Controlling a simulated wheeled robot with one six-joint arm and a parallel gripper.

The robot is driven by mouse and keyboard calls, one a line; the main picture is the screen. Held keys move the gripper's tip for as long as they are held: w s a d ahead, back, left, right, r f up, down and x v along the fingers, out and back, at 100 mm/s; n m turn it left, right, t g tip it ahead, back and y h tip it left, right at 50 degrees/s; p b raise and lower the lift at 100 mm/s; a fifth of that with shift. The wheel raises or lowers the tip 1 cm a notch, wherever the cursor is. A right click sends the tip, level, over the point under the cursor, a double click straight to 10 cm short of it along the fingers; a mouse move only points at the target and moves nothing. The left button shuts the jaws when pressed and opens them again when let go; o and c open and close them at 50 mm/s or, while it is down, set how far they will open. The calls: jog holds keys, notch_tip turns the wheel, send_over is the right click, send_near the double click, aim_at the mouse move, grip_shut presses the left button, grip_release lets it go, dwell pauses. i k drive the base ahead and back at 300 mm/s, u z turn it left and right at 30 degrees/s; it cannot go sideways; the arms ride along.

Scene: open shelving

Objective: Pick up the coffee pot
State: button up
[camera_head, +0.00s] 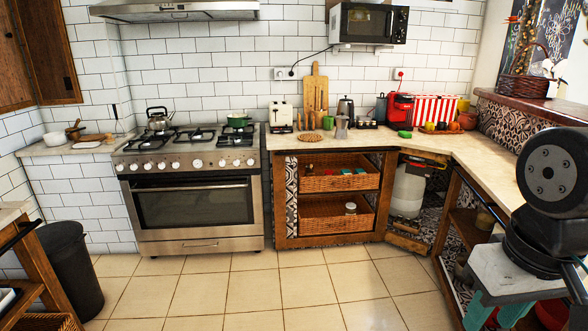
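A small grey metal pot (341,127), which looks like the coffee pot, stands upright near the front of the counter (290,142), right of the stove. It is small in the picture, so its handle and spout are hard to make out. A dark electric kettle (346,107) stands just behind it. A metal kettle (158,119) with a dark handle sits on the left of the stove. Part of my black arm shows at the right edge, well apart from the pot. My gripper is not in view.
A gas stove (192,165) stands left of the counter. A toaster (281,116), cutting board (315,90) and red coffee machine (400,110) are near the pot. The tiled floor (255,290) is clear. A black bin (70,270) stands at left.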

aim_at(342, 120)
jog(key=i, duration=4.1)
jog(key=z, duration=0.5)
